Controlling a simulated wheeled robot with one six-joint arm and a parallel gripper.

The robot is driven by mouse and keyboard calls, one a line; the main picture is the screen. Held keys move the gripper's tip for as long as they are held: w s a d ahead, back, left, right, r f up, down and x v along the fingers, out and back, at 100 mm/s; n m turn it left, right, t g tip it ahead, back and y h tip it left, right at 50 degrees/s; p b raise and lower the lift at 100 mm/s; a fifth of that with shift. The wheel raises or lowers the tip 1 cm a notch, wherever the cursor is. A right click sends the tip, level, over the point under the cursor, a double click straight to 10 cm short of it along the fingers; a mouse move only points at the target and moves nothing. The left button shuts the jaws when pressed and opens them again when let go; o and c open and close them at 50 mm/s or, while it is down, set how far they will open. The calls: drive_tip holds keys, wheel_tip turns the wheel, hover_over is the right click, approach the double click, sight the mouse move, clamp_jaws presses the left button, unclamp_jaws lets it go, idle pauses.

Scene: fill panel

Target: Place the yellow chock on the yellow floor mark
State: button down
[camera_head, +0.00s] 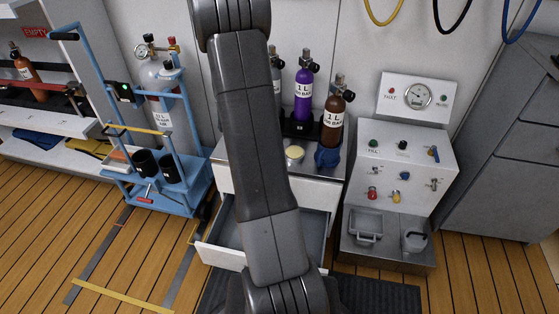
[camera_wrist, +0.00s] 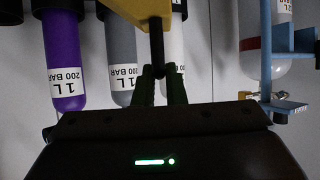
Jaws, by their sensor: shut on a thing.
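In the wrist view, my gripper (camera_wrist: 160,73) is shut on the dark stem of a yellow piece, which looks like the yellow chock (camera_wrist: 143,9). Its yellow part is cut off by the top edge of that view. In the head view my own arm covers the middle, and neither gripper nor chock can be made out. The yellow floor mark (camera_head: 122,296) is a flat yellow strip on the wooden floor at the lower left. Grey strips (camera_head: 93,261) run back from it towards the blue cart. No chock shows on it.
A blue cart (camera_head: 182,194) with a gas cylinder stands behind the mark. An open drawer (camera_head: 221,257) juts out beneath the bench with purple (camera_head: 303,96) and brown (camera_head: 334,123) bottles. A filling panel (camera_head: 403,163) stands right. The floor around the mark is clear.

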drive_tip(key=shift+w+a+f+b, duration=0.1)
drive_tip(key=shift+a+f+b, duration=0.1)
drive_tip(key=shift+f+b, duration=0.15)
wheel_tip(320, 180, down, 9)
drive_tip(key=b, duration=0.2)
drive_tip(key=shift+f+b, duration=0.15)
drive_tip(key=shift+b, duration=0.25)
drive_tip(key=shift+f, duration=0.1)
drive_tip(key=shift+f, duration=0.15)
drive_tip(key=c, duration=1.5)
unclamp_jaws()
